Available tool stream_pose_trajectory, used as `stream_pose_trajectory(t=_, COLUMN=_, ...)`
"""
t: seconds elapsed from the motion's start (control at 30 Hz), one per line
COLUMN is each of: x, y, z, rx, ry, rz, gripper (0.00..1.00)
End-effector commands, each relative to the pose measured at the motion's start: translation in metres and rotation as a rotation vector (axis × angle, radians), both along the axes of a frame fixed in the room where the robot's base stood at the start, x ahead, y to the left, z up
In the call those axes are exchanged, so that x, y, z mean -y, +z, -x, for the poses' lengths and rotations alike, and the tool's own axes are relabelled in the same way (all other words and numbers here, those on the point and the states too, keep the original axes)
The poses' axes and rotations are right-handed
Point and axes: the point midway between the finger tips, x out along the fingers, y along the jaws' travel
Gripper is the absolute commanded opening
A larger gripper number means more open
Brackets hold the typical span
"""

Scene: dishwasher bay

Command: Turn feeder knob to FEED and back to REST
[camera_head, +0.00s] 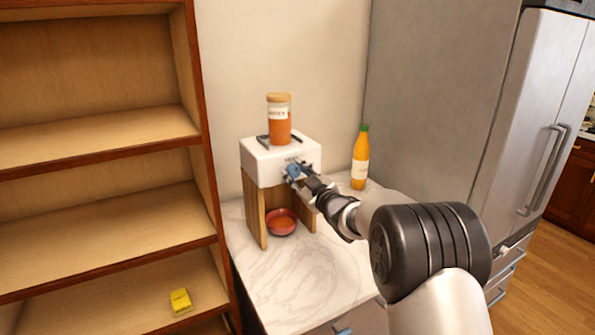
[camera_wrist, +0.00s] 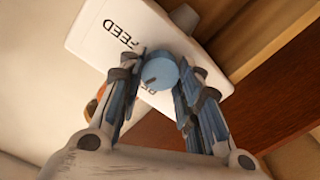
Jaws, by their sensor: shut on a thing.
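The feeder (camera_head: 262,160) is a white box on wooden side panels, standing on the marble counter. Its blue round knob (camera_wrist: 160,73) sits on the white front face, with a dark pointer mark on it. The word FEED is printed on the face (camera_wrist: 104,22) beside the knob; another label is mostly hidden behind the knob and a finger. My gripper (camera_wrist: 163,80) is shut on the knob, one finger on each side. In the head view my gripper (camera_head: 293,172) reaches the front of the feeder from the right and hides most of the knob.
A jar with an orange filling (camera_head: 279,122) stands on the feeder. A reddish bowl (camera_head: 282,223) sits below it. An orange bottle with a green cap (camera_head: 360,160) stands to the right. A wooden shelf (camera_head: 100,157) holding a yellow item (camera_head: 180,301) is at left, a fridge (camera_head: 535,110) at right.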

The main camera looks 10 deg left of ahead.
Motion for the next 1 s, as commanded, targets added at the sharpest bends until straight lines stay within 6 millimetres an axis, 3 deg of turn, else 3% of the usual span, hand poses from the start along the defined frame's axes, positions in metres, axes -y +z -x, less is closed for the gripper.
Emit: stream_pose_trajectory(t=1.0, x=0.0014, y=0.0016, z=-0.0009, rx=-0.538, ry=0.0, rz=-0.794, gripper=0.08)
